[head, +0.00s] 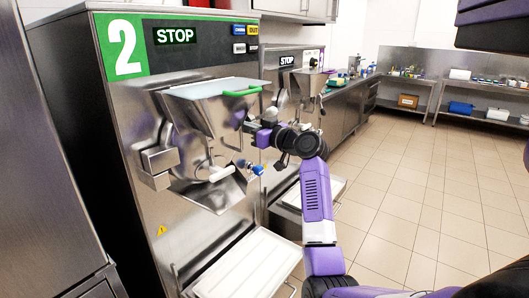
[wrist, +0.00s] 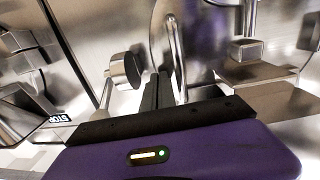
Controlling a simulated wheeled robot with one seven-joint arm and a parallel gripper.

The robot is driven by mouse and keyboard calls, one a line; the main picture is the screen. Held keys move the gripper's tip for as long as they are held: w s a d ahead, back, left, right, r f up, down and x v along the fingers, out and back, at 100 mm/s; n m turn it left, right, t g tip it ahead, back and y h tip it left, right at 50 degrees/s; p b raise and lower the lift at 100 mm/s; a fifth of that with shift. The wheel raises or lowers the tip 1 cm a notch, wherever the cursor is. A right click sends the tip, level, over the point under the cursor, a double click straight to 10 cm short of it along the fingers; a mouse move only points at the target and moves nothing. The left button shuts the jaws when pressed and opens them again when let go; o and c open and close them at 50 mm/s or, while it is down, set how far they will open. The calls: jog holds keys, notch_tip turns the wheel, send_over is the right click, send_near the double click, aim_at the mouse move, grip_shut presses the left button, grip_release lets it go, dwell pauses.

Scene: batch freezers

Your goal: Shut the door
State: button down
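The batch freezer marked 2 (head: 190,30) stands at left. On its front, below the hopper (head: 200,105), a shiny metal door (head: 215,195) sits by a white part (head: 220,172) and a blue-and-yellow piece (head: 258,169). I cannot tell how far the door stands from the opening. My gripper (head: 243,122) is in front of the machine, right of the hopper, above the door. In the wrist view, my gripper's dark fingers (wrist: 157,85) are close together with nothing clearly between them. A black knob on a metal rod (wrist: 124,70) is just left of them, and a curved metal bar (wrist: 162,35) is beyond.
A white tray (head: 245,265) juts out low in front of the machine. A second machine (head: 290,85) with its own tray (head: 330,190) stands to the right. A counter runs along the back wall. The tiled floor (head: 410,190) at right is clear.

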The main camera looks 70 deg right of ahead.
jog(key=x, duration=0.1)
jog(key=b+x, duration=0.1)
jog(key=shift+w+d+r, duration=0.15)
jog(key=shift+w+d, duration=0.15)
jog(key=shift+d, duration=0.1)
